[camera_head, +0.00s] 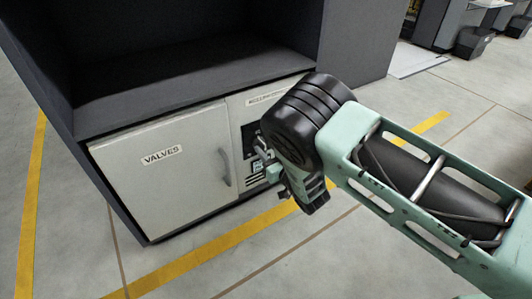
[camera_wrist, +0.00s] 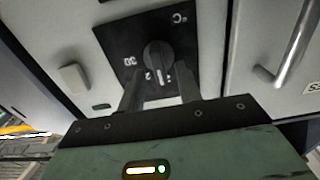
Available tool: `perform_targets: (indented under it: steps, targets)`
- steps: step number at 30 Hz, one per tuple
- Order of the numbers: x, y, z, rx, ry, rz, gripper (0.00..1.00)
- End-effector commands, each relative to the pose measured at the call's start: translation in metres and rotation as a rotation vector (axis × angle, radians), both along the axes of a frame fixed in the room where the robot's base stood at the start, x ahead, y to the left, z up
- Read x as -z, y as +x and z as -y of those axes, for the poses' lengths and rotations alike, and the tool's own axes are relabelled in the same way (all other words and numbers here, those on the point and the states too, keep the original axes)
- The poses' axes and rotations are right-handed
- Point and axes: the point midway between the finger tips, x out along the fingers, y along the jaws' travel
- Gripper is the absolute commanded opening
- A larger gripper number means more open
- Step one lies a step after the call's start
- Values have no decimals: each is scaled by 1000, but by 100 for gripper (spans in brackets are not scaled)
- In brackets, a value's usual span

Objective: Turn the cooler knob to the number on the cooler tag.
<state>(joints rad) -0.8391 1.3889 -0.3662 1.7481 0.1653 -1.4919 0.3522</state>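The cooler knob (camera_wrist: 158,54) is a round black dial with a pale pointer line on a black plate (camera_wrist: 207,22) marked "°C". A "30" shows left of it and other figures below it, partly hidden. In the head view my gripper (camera_head: 272,168) is at the cabinet front, largely hidden by my wrist, and the knob cannot be made out. I see no readable cooler tag.
Left of the gripper in the head view is a pale door (camera_head: 160,185) labelled "VALVES" with a curved handle (camera_head: 225,167). This handle (camera_wrist: 292,52) is at the right in the wrist view. A pale raised block (camera_wrist: 73,78) is left of the plate. The floor (camera_head: 290,265) in front looks clear.

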Motion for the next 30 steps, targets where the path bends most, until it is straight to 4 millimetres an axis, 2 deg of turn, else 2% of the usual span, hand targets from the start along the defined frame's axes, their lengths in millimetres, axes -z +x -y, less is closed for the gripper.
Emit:
perform_targets:
  steps: [4,12,13,16,17,30]
  targets:
    - [0,7,-5,-1,1,1,35]
    - [-1,8,-6,0,0,0,35]
    - [-1,8,-6,0,0,0,32]
    - [-1,8,-6,0,0,0,4]
    - [-1,8,-6,0,0,0,0]
    - [-2,9,-4,3,54,-36,0]
